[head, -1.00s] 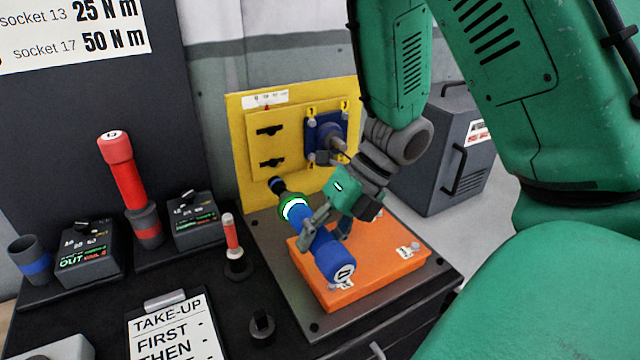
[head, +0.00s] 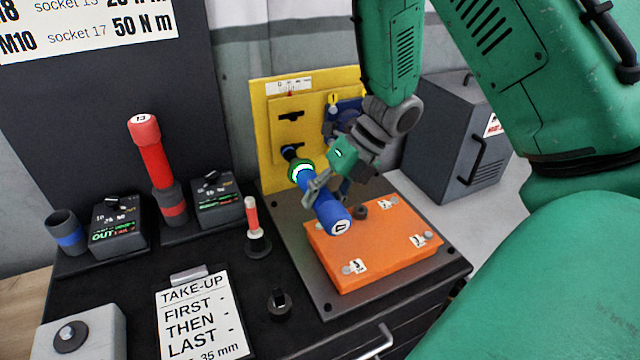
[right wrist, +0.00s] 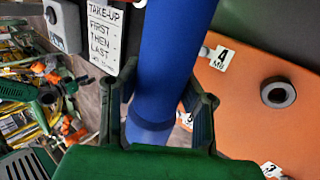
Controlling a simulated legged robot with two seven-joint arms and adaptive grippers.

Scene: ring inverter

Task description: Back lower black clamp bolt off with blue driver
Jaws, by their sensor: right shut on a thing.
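My right gripper (head: 322,186) is shut around the blue driver (head: 315,198), which slants up and away toward the yellow plate (head: 262,125). The driver has a bright green-and-white ring near its front and a black socket nose. The nose (head: 289,153) covers the spot of the lower black clamp; I cannot tell whether it is seated on the bolt, which is hidden. The upper black clamp (head: 290,117) shows above it. In the right wrist view, the blue driver (right wrist: 172,60) runs between both fingers. My left gripper is out of view.
An orange block (head: 370,255) with numbered tags lies below the driver on a dark base plate. A red driver (head: 152,165) stands in a holder at left, beside an empty blue-banded holder (head: 66,232). A small red-handled tool (head: 252,218) and a take-up card (head: 200,310) are nearer.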

